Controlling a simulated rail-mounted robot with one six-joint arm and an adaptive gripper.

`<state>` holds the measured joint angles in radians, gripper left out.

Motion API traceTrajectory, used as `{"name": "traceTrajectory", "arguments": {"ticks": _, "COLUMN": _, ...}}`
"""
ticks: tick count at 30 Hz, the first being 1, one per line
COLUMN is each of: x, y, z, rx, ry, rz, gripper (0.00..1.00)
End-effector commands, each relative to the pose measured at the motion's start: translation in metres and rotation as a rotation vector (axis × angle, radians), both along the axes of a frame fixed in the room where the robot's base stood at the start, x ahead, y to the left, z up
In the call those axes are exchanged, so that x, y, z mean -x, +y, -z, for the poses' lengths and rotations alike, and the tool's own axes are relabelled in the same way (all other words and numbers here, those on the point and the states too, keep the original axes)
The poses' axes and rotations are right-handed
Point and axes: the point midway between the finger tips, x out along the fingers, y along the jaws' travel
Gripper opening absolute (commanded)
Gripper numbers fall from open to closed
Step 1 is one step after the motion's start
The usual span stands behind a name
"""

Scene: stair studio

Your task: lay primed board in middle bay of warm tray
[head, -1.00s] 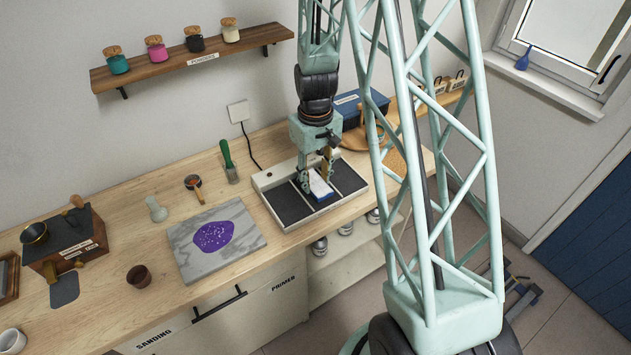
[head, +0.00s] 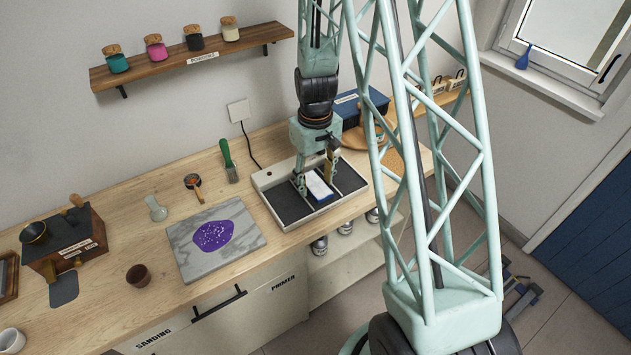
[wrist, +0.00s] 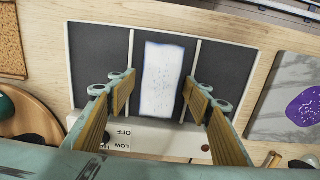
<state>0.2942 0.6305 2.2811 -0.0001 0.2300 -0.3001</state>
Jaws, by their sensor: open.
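The primed board (head: 318,187), white on top with blue edges, lies in the middle bay of the warm tray (head: 288,229). In the wrist view the board (wrist: 163,72) sits lengthwise between the two pale dividers of the tray (wrist: 72,90), apart from both. My gripper (head: 315,181) is open over the middle bay, with one finger on each side of the board. In the wrist view its wood-faced fingers (wrist: 160,97) stand clear of the board's long edges. The dark bays on either side are empty.
A marble slab (head: 188,253) with a purple patch lies left of the tray. A green-handled brush (head: 228,160) lies behind it. A blue box (head: 362,105) and a round wooden piece (head: 356,138) stand at the back right.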

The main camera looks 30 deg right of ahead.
Motion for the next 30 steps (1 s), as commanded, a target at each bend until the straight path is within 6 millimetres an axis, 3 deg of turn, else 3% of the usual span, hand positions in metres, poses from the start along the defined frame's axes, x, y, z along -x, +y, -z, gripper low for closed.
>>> {"name": "traceTrajectory", "arguments": {"ticks": 14, "x": -0.001, "y": 0.000, "z": -0.009, "rx": 0.001, "ry": -0.002, "rz": 0.000, "gripper": 0.46}}
{"name": "traceTrajectory", "arguments": {"ticks": 30, "x": -0.001, "y": 0.000, "z": -0.059, "rx": 0.001, "ry": -0.003, "rz": 0.000, "gripper": 0.46}}
